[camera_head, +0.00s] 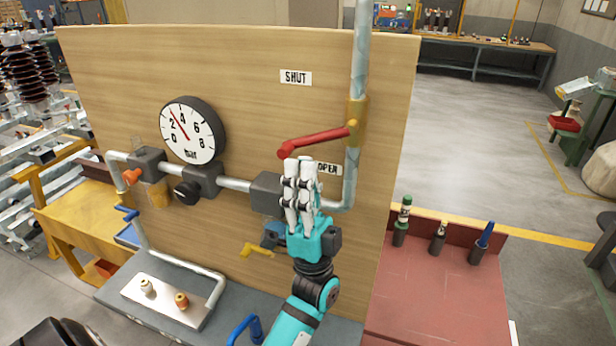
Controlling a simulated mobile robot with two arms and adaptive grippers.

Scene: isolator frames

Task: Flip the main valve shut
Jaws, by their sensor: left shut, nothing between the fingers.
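The main valve has a red lever (315,141) on a brass body (356,122) in the vertical pipe at the right of the wooden panel. The lever points left and slightly down from its pivot, between the SHUT label (296,77) above and the OPEN label (329,169) below. My left gripper (298,164) is upright, with its white fingers closed together and empty. Its fingertips are just under the lever's free end; I cannot tell whether they touch it. The gripper partly covers the OPEN label and the pipework behind. My right gripper is not in view.
A pressure gauge (189,131), a black knob (187,191) and an orange handle (132,176) are on the panel to the left. A yellow handle (256,250) sits low on it. A red bench (436,300) with several upright tools stands at right.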

